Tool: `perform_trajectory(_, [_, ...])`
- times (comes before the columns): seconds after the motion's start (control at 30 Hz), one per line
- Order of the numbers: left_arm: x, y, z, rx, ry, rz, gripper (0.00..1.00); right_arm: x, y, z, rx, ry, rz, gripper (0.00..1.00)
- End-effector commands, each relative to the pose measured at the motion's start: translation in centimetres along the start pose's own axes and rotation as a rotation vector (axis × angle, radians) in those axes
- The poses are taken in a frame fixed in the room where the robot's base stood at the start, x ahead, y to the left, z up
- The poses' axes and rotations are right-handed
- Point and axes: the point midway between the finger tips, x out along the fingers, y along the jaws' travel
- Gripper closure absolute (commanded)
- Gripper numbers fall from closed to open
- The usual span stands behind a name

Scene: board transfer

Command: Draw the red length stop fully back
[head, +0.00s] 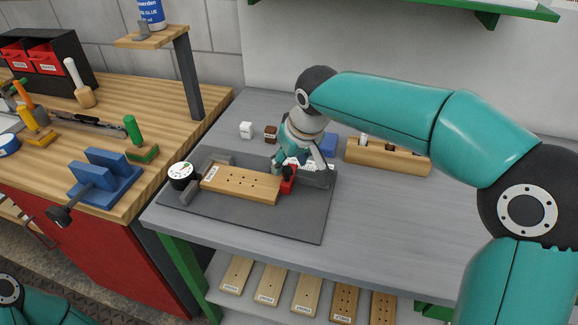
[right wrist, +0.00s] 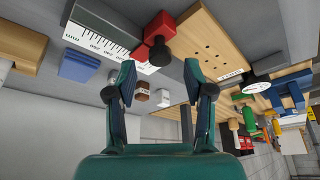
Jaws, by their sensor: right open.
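The red length stop (head: 288,181) stands at the right end of a drilled wooden board (head: 238,184) in a dark grey fixture (head: 300,223). In the right wrist view the stop (right wrist: 158,27) shows a black knob (right wrist: 159,53) and sits beside a white millimetre scale (right wrist: 95,40). I cannot tell whether stop and board touch. My right gripper (head: 281,167) is over the stop and partly hides it in the head view. In the right wrist view its fingers (right wrist: 158,85) are spread and empty, with the knob beyond their tips. My left gripper is out of view.
A dial gauge (head: 181,175) stands at the board's left end. Behind the fixture are a white block (head: 246,130), a brown block (head: 270,134) and a blue block (head: 329,145). A wooden rack (head: 388,158) stands at the right. The grey bench front right is clear.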

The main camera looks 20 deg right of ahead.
Motion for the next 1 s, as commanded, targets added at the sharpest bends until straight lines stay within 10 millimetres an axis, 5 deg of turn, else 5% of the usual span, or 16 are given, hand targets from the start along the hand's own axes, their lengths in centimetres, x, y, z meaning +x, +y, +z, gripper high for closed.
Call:
perform_trajectory(0.2, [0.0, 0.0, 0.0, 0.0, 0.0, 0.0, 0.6, 2.3, 0.0, 0.0, 0.001, 0.0, 0.0, 0.47])
perform_trajectory(0.57, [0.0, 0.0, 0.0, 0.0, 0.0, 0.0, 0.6, 2.8, 0.0, 0.0, 0.0, 0.0, 0.0, 0.47])
perform_trajectory(0.9, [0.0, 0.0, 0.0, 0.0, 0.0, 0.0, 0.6, 2.7, -0.1, -0.1, -0.001, 0.001, 0.0, 1.0])
perform_trajectory(1.0, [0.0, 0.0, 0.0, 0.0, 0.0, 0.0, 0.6, 2.7, -0.1, -0.1, -0.001, 0.001, 0.0, 1.0])
